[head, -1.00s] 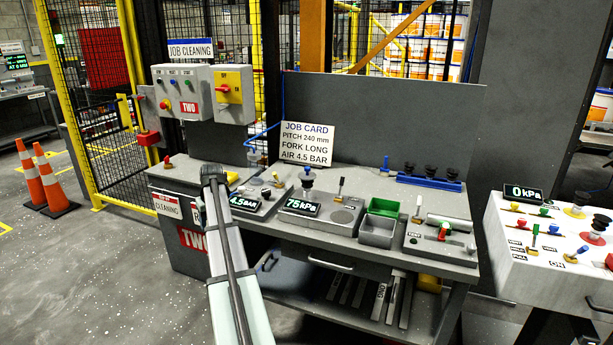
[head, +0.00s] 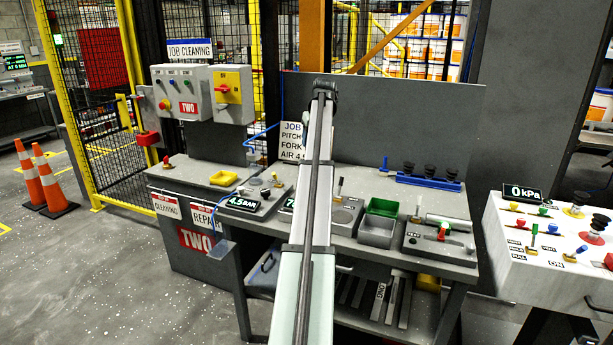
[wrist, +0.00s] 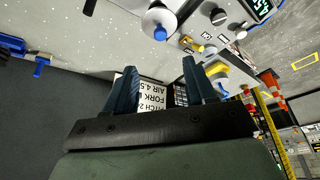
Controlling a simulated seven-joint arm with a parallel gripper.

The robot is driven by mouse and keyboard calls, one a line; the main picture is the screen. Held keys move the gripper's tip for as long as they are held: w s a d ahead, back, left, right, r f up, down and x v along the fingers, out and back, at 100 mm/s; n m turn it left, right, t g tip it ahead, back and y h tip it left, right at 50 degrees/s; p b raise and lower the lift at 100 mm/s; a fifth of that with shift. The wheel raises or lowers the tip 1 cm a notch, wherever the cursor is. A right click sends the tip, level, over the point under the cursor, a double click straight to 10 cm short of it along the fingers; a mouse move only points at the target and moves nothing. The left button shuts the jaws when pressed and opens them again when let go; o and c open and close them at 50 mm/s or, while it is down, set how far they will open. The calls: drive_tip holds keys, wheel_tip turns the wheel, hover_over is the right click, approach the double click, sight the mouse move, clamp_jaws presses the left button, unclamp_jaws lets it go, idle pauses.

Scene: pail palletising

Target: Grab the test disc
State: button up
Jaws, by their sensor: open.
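A green bin (head: 382,207) and a grey bin (head: 376,232) stand right of the plate. A blue rack (head: 428,181) with black cups is at the back. A yellow tray (head: 222,178) lies left. The job card (head: 291,142) is partly covered by my arm.

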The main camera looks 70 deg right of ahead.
drive_tip(key=x, duration=1.3)
drive_tip(key=shift+w+d+f, duration=0.1)
drive_tip(key=shift+w+f, duration=0.15)
drive_tip(key=shift+w, duration=0.05)
drive_tip(key=shift+c, duration=0.5)
clamp_jaws()
